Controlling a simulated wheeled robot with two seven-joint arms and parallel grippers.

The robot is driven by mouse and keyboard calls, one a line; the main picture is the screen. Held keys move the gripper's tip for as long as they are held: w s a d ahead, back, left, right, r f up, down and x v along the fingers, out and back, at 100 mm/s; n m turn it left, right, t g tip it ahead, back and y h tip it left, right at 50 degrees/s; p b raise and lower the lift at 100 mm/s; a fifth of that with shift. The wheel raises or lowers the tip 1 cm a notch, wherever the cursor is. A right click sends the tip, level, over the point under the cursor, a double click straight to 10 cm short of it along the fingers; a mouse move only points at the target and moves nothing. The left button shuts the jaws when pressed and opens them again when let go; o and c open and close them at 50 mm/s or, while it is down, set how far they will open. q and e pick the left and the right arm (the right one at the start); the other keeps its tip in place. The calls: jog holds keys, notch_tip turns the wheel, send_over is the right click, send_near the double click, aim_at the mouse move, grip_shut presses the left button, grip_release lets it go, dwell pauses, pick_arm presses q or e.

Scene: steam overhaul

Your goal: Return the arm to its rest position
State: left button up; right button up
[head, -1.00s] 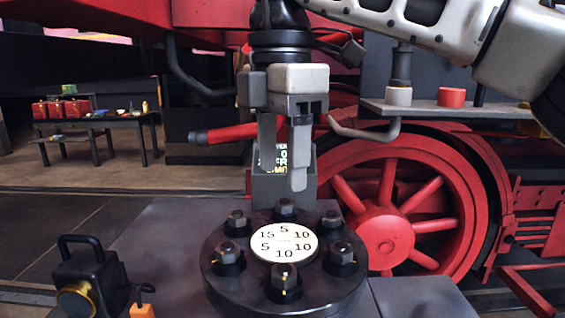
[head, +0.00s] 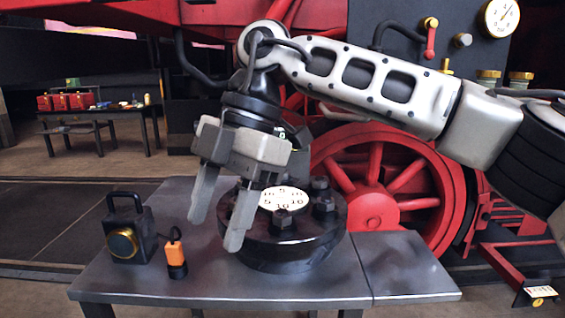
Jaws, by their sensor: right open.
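My right gripper (head: 219,221) is in the middle of the head view, its arm coming in from the right. Its two fingers are spread and point down, with nothing between them. They hang in front of the left side of a round black bolted flange (head: 290,252) and hide part of it. The flange carries a pale disc with numbers (head: 284,199) and several dark bolts. I cannot tell whether the fingers touch the flange. My left gripper is not in view.
The grey metal table (head: 220,285) also holds a black lantern (head: 128,228) and an orange lamp (head: 175,256) at the left. A red spoked wheel (head: 375,208) and a pressure gauge (head: 500,17) are behind. A bench with red boxes (head: 77,101) stands far left.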

jog(key=s+a+n+g+y+p, duration=0.2)
jog(key=s+a+n+g+y, duration=0.2)
jog(key=s+a+g+y, duration=0.45)
jog(key=w+d+f+m+t+y+p, duration=0.1)
jog(key=w+d+m+t+y, duration=0.35)
jog(key=m+t, duration=0.55)
jog(key=w+d+f+m+t+y+p, duration=0.1)
jog(key=w+d+f+m+t+y, duration=0.15)
jog(key=w+m+t+y, duration=0.75)
jog(key=s+d+f+m+t+h, duration=0.2)
jog(key=d+f+m+t+h, duration=0.55)
jog(key=t+h, duration=0.4)
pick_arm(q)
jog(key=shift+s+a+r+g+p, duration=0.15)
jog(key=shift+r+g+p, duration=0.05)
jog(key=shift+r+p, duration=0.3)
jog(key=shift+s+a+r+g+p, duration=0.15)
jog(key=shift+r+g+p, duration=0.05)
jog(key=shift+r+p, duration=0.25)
pick_arm(e)
jog(key=s+d+f+m+g+h, duration=0.1)
jog(key=s+d+f+g+h, duration=0.3)
jog(key=f, duration=0.7)
jog(key=s+d+f+m+g+h, duration=0.1)
jog(key=s+d+f+g+h, duration=0.4)
jog(key=s+d+f+h, duration=0.3)
jog(key=s+d+f, duration=0.3)
jog(key=shift+f, duration=0.25)
